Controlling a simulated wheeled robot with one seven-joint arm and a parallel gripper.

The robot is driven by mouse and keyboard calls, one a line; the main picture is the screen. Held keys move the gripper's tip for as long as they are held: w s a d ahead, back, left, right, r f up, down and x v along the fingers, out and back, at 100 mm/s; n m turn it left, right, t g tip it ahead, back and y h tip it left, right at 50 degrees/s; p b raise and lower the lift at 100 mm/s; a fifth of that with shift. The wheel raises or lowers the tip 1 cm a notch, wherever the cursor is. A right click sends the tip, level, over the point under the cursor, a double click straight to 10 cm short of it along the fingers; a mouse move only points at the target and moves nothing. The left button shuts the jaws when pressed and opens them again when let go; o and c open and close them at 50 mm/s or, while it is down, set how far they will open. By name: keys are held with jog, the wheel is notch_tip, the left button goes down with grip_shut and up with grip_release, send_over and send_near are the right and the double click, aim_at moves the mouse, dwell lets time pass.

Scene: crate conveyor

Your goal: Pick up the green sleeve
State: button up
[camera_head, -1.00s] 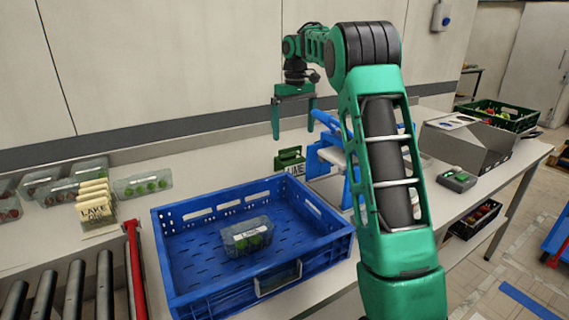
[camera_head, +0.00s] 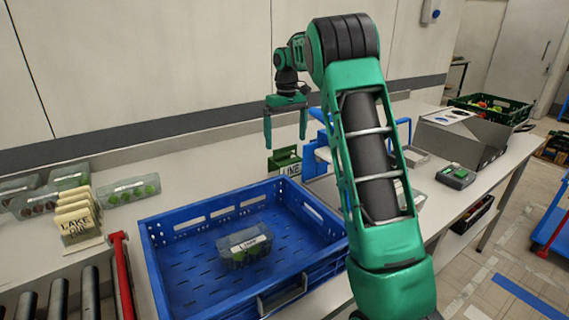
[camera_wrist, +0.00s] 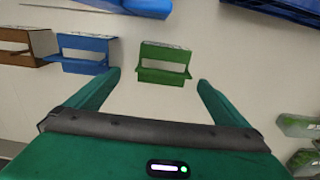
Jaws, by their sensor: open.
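The green sleeve (camera_head: 285,162) stands on the table behind the blue crate, with pale lettering on its front. In the wrist view the green sleeve (camera_wrist: 164,64) lies ahead of the fingertips, between their lines and slightly right of centre. My gripper (camera_head: 286,142) is open and empty, above the sleeve in the head view. In the wrist view my gripper (camera_wrist: 158,82) shows its two fingers spread wide, apart from the sleeve.
A blue crate (camera_head: 165,275) holding a clear punnet (camera_head: 245,246) stands in front. Cream sleeves (camera_head: 77,215) and punnets (camera_head: 131,190) are at left. In the wrist view, a blue sleeve (camera_wrist: 84,53) and a brown sleeve (camera_wrist: 27,46) stand left of the green one.

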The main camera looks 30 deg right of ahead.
aim_at(285, 150)
jog(key=shift+s+a+f, duration=0.1)
jog(key=shift+a+f, duration=0.05)
jog(key=shift+f, duration=1.2)
jog(key=shift+a+f, duration=0.15)
jog(key=shift+f, duration=1.2)
jog(key=c, duration=1.1)
